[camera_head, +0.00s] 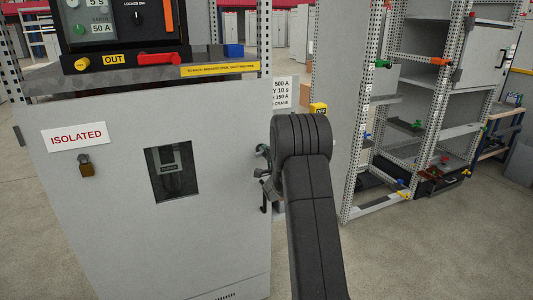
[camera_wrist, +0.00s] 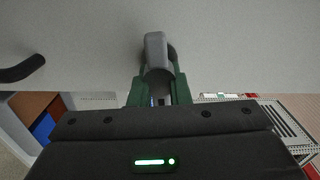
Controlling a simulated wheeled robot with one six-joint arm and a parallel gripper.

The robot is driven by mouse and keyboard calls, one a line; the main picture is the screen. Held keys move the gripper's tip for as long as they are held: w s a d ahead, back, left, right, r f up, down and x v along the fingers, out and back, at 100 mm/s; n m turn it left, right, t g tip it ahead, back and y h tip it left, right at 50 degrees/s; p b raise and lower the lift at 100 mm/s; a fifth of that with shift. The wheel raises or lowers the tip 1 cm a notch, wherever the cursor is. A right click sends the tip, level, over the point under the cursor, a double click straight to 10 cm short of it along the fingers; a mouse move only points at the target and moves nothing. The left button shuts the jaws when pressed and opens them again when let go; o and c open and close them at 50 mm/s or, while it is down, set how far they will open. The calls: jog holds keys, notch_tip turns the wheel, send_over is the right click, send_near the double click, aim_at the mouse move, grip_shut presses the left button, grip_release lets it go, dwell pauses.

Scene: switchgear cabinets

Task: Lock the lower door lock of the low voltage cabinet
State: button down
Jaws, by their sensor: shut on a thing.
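The low voltage cabinet's grey door (camera_head: 110,220) stands at the left in the head view and looks closed. My gripper (camera_head: 263,160) is at the door's right edge, partly hidden by my arm. In the wrist view, my gripper's green fingers (camera_wrist: 158,88) are shut on a grey lock knob (camera_wrist: 155,48) that sticks out from the pale door panel (camera_wrist: 240,40). The lock's turned position cannot be told. A black door handle (camera_wrist: 22,70) shows at the left of the wrist view.
An "ISOLATED" sign (camera_head: 76,136), a brass padlock (camera_head: 86,168) and a window (camera_head: 172,170) are on the door. A red lever (camera_head: 158,58) sits above it. An open perforated rack (camera_head: 405,130) stands at the right. Grey floor (camera_head: 420,250) is free at the lower right.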

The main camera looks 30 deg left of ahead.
jog(key=shift+m, duration=0.5)
jog(key=shift+f, duration=0.1)
jog(key=c, duration=1.4)
grip_release()
jog(key=shift+o, duration=0.2)
jog(key=shift+d, duration=0.1)
jog(key=b+v, duration=0.2)
jog(key=v, duration=1.1)
jog(key=shift+s+d, duration=0.25)
jog(key=shift+d, duration=0.05)
